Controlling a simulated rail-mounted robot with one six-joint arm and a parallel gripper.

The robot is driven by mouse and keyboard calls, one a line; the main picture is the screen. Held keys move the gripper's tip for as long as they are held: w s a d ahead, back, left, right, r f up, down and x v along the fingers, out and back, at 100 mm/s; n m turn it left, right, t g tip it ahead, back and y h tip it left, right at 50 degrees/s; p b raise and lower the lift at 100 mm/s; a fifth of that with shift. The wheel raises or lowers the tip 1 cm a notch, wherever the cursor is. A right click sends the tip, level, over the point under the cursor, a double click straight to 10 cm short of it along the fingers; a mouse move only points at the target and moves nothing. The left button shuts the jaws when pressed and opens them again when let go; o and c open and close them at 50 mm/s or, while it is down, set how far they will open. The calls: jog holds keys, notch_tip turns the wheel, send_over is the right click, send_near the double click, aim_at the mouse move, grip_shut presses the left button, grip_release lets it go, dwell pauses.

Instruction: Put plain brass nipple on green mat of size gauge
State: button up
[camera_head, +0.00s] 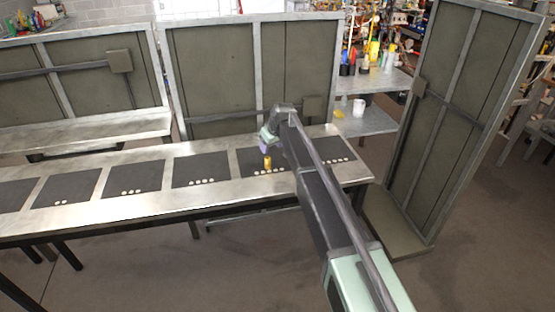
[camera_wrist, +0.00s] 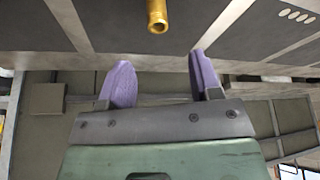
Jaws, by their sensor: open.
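The brass nipple (camera_head: 267,162) is a small gold cylinder standing upright on a dark mat (camera_head: 250,158) near the right end of the long metal bench. In the wrist view the nipple (camera_wrist: 157,17) shows at the top edge, partly cut off, with an open round end. My gripper (camera_head: 264,146) is just above and beside it in the head view. In the wrist view its two purple fingers (camera_wrist: 162,75) are spread with nothing between them, and the nipple lies beyond the fingertips. I cannot make out a green mat or a size gauge.
The metal bench (camera_head: 100,212) carries a row of dark mats marked with white dots, including one to the left (camera_head: 200,170). Framed panels (camera_head: 210,75) stand behind it and another panel (camera_head: 460,120) at the right. A shelf (camera_head: 368,121) holds a white mug (camera_head: 359,108).

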aim_at(267, 158)
jog(key=b+x, duration=0.5)
jog(key=x, duration=0.1)
jog(key=shift+f, duration=0.1)
jog(key=b+x, duration=0.4)
jog(key=x, duration=0.1)
jog(key=shift+s+d+f+b, duration=0.15)
jog(key=shift+d+b, duration=0.05)
jog(key=shift+b, duration=0.2)
jog(key=shift+r, duration=0.25)
grip_shut()
jog(key=shift+r+p, duration=0.1)
jog(key=shift+p, duration=0.25)
notch_tip(267, 158, up, 20)
jog(key=p, duration=2)
